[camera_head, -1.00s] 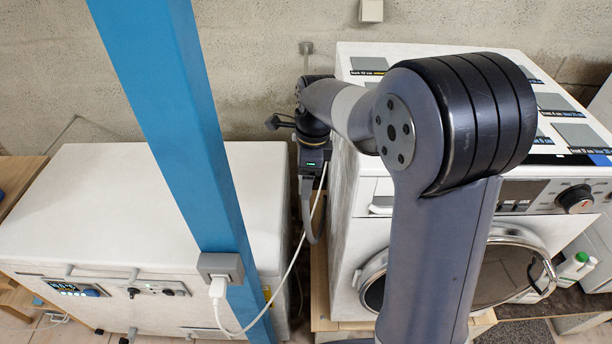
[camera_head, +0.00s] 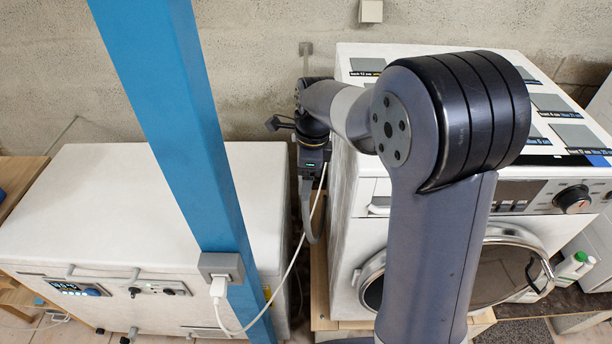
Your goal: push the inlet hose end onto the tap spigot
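My gripper (camera_head: 307,180) is in the narrow gap between the white chest and the washing machine, pointing down. It is small in the picture and its fingers are hard to make out. A grey hose (camera_head: 308,212) runs up to the fingertips and hangs below them in a bend towards the washing machine. The hose end is hidden at the gripper, so I cannot tell whether the fingers grip it. A small grey fitting (camera_head: 306,48) shows on the wall above my wrist. The tap spigot itself cannot be made out; my arm covers that area.
The washing machine (camera_head: 345,215) stands close on the right, the white chest (camera_head: 90,200) on the left. A blue post (camera_head: 180,130) with a socket box (camera_head: 221,268) stands in front of the chest. A white cable (camera_head: 290,268) loops from its plug up towards my gripper.

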